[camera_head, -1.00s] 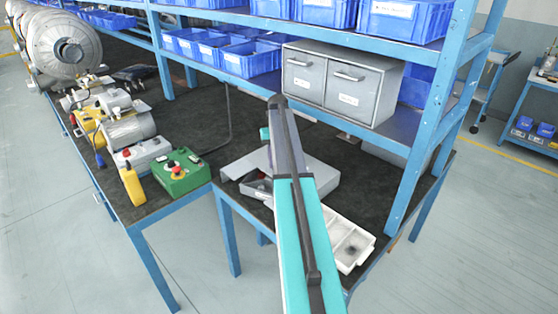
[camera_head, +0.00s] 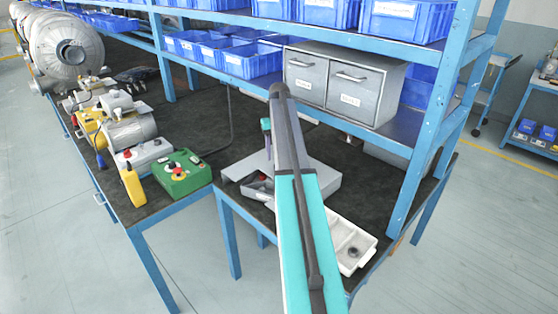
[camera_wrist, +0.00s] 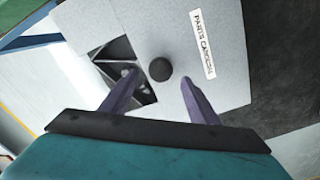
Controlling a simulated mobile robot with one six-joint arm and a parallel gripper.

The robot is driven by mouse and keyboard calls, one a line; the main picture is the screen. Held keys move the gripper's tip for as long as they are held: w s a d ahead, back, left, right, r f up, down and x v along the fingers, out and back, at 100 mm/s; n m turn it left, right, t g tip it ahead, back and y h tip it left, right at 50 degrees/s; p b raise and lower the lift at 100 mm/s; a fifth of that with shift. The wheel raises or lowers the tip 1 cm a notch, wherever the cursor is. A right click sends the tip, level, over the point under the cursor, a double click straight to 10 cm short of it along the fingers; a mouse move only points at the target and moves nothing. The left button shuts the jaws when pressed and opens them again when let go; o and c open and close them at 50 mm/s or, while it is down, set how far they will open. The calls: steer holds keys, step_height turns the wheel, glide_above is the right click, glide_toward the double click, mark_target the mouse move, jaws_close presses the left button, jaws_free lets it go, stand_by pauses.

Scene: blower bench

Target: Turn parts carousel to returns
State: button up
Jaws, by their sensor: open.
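The parts carousel (camera_wrist: 215,30) is a flat light-grey housing with a label reading "PARTS CAROUSEL", a round dark knob (camera_wrist: 160,69) on top and a dark opening with compartments at its left. In the head view the carousel (camera_head: 322,182) sits on the dark bench top, partly hidden behind my arm. My gripper (camera_wrist: 158,84) is open above the housing. In the wrist view its two fingers lie on either side of the knob, apart from each other. I cannot tell whether they touch it. The compartment labels cannot be read.
A white divided tray (camera_head: 350,241) lies at the bench's front right edge. A grey two-drawer cabinet (camera_head: 345,83) and blue bins (camera_head: 250,60) stand on the shelf above. A blue shelf post (camera_head: 418,160) rises right of the carousel. A green control box (camera_head: 183,172) stands left.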

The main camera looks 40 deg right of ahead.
step_height(320, 180, up, 9)
steer(key=b, duration=0.1)
steer(key=shift+b, duration=0.3)
